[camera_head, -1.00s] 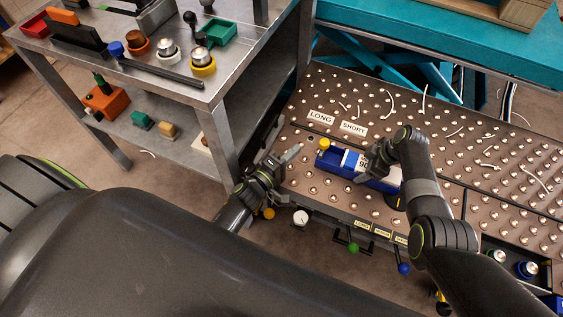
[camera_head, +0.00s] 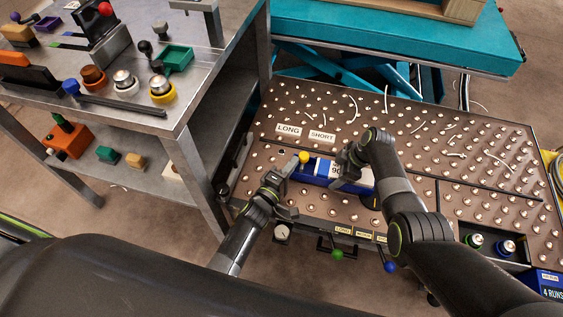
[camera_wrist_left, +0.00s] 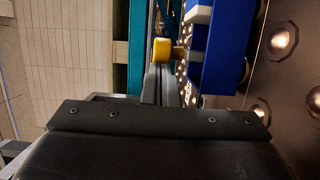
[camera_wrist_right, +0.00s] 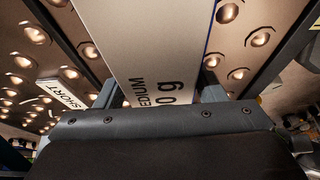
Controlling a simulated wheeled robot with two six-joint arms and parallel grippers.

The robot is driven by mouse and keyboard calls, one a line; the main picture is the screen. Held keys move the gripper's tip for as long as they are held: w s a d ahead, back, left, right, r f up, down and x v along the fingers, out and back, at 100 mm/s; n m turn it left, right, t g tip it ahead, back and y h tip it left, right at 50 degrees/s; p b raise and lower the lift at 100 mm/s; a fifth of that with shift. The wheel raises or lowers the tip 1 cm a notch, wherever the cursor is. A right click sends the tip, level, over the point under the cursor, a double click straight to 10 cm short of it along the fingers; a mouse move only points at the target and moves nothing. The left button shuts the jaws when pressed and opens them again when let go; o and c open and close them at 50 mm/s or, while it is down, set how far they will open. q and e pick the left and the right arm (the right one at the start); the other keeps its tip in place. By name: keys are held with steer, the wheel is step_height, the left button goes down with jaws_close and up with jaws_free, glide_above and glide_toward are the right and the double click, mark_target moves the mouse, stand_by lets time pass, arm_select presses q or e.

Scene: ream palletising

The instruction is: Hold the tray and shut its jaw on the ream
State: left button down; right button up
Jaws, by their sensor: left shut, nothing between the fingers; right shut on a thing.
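The blue ream (camera_head: 322,170) with a white label lies on the ball-studded table. Its label, reading "MEDIUM" and "g", fills the middle of the right wrist view (camera_wrist_right: 160,45). My right gripper (camera_head: 350,166) is shut on the ream, one finger on each side. A yellow knob (camera_head: 304,157) stands at the ream's left end and shows in the left wrist view (camera_wrist_left: 163,50). My left gripper (camera_head: 287,161) is shut and empty, its fingertips just left of the knob; I cannot tell whether they touch. A tray under the ream cannot be made out clearly.
The ball table (camera_head: 430,150) carries "LONG" and "SHORT" labels (camera_head: 305,132) and loose pale strips. A metal cart (camera_head: 175,125) stands close on the left. A teal lift table (camera_head: 400,35) is behind. Knobbed levers (camera_head: 338,254) hang at the front edge.

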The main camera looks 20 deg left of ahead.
arm_select(q)
steer(key=d, duration=0.3)
steer(key=shift+d+r, duration=0.1)
steer(key=shift+d, duration=0.3)
arm_select(e)
steer(key=shift+a, duration=0.1)
arm_select(q)
steer(key=a, duration=0.1)
steer(key=s+a, duration=0.2)
steer(key=a, duration=0.1)
steer(key=v, duration=0.9)
steer(key=shift+s, duration=0.4)
arm_select(e)
steer(key=o, duration=1.2)
steer(key=shift+c, duration=0.2)
